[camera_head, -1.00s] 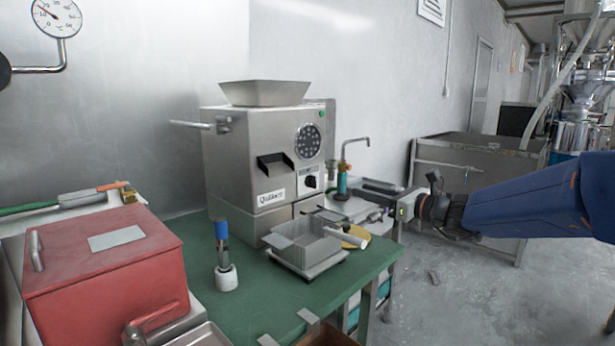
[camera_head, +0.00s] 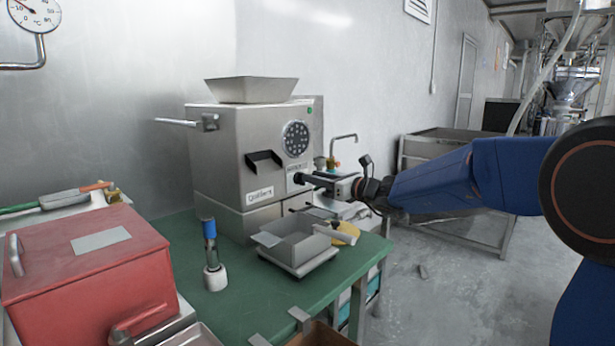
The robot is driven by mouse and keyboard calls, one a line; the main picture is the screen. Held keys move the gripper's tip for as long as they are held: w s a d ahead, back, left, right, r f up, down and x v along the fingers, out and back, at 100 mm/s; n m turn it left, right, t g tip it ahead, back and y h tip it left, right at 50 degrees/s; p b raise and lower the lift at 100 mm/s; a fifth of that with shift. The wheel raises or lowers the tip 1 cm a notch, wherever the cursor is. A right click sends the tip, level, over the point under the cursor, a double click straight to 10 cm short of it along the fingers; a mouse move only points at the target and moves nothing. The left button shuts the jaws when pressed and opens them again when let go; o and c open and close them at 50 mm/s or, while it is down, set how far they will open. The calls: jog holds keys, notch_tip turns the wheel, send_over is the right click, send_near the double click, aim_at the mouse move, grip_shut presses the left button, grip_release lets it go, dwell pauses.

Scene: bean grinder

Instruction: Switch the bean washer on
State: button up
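The grey metal machine (camera_head: 213,145) stands on the green table, with a hopper tray on top, a round grille, a chute and a lettered name plate on its front. I take it for the machine of the task; no label naming a washer is readable. Its dark control knob, seen on the front's lower right earlier, is now hidden behind my gripper. My gripper (camera_head: 305,180) reaches in from the right, its dark fingertips at the knob's place. Contact, and whether the fingers are open or shut, cannot be made out. A small green light (camera_head: 308,111) shows at the machine's upper right.
A metal tray (camera_head: 290,262) sits in front of the machine, close below my gripper. A blue-topped tool (camera_head: 211,250) stands on the green table (camera_head: 255,312). A red box (camera_head: 85,265) is at left. A tap (camera_head: 343,138) stands behind my gripper.

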jog(key=shift+x, duration=1.85)
grip_shut()
jog(key=n, duration=0.5)
jog(key=shift+s+a+f, duration=0.1)
jog(key=shift+s+a, duration=0.2)
jog(key=shift+s, duration=0.05)
jog(key=shift+s+a+f+n, duration=0.1)
jog(key=shift+n, duration=1.1)
jog(key=shift+s+a+f+n, duration=0.1)
jog(key=shift+s+n, duration=0.05)
jog(key=shift+n, duration=1.05)
